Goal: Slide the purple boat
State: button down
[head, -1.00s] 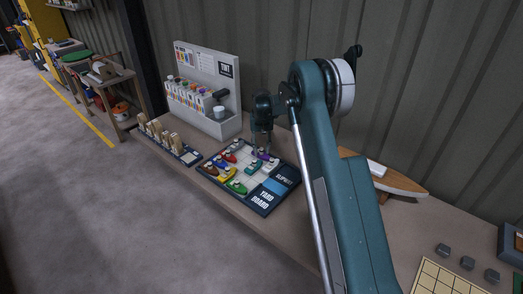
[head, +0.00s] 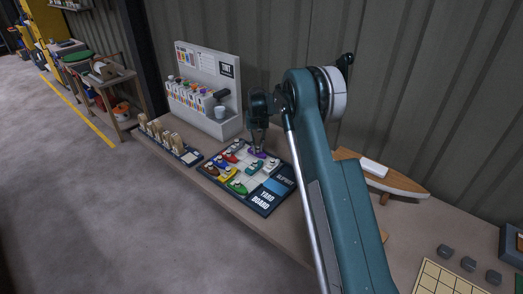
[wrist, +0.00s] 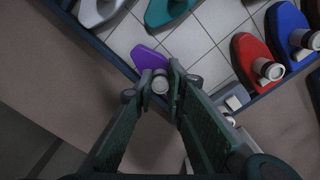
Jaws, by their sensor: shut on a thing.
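The purple boat (head: 259,154) lies on the yard board's (head: 263,209) far edge area, against the wall side. In the wrist view its purple hull (wrist: 148,58) shows just beyond my fingertips, on pale square tiles. My gripper (head: 257,149) points down over it. In the wrist view my gripper (wrist: 160,84) is shut on the boat's pale round funnel. The rest of the hull is hidden by the fingers.
A red boat (wrist: 246,56) and a blue boat (wrist: 286,28) sit right of the purple boat in the wrist view. A green boat (head: 237,187) sits near the board's front. Pale tiles (wrist: 190,42) beside the purple boat are bare. A grey tint stand (head: 217,127) rises behind.

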jog(key=shift+w+a, duration=1.05)
jog(key=c, duration=2.3)
grip_release()
jog(key=shift+r, duration=0.1)
jog(key=shift+r, duration=5.95)
